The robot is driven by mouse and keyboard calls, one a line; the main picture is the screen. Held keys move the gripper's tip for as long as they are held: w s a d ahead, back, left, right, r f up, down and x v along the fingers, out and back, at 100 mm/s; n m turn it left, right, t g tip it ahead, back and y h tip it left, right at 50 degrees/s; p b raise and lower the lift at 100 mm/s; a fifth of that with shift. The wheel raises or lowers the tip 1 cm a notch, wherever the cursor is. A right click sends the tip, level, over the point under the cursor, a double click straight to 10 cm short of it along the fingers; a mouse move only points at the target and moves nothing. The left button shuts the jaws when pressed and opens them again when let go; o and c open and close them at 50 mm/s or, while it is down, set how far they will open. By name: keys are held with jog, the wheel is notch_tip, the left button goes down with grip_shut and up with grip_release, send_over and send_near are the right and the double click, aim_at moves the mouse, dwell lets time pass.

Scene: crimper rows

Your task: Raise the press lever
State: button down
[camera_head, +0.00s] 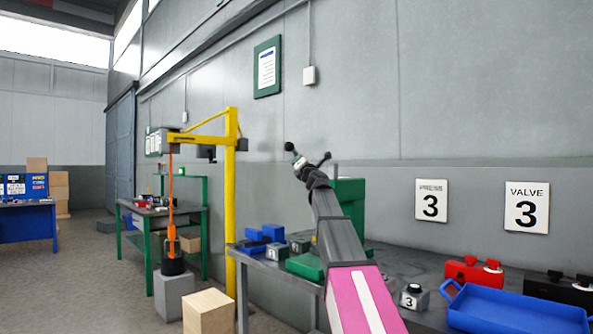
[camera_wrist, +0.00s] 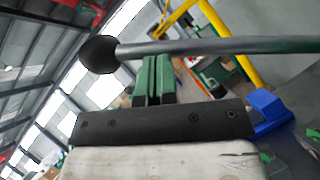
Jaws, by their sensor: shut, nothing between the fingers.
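The press (camera_head: 350,192) is a green machine on the workbench, partly hidden behind my arm. In the wrist view its lever (camera_wrist: 215,47) is a grey rod with a black ball (camera_wrist: 98,55) at its left end. The rod runs across the picture to the right edge. My gripper (camera_wrist: 153,75) has green fingers, closed together with nothing between them. The fingertips lie close to the rod, at its lower side in the picture; I cannot tell whether they touch.
A yellow post crane (camera_head: 230,200) stands to the left. Blue parts (camera_head: 265,234) and numbered grey blocks lie on the bench (camera_head: 425,262). To the right are a red device (camera_head: 473,272), a blue tray (camera_head: 515,312) and wall signs "PRESS 3" (camera_head: 431,200) and "VALVE 3" (camera_head: 526,208).

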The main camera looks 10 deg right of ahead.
jog(key=w+d+r, duration=0.6)
jog(key=d+r, duration=0.1)
jog(key=r, duration=0.2)
jog(key=shift+d, duration=0.4)
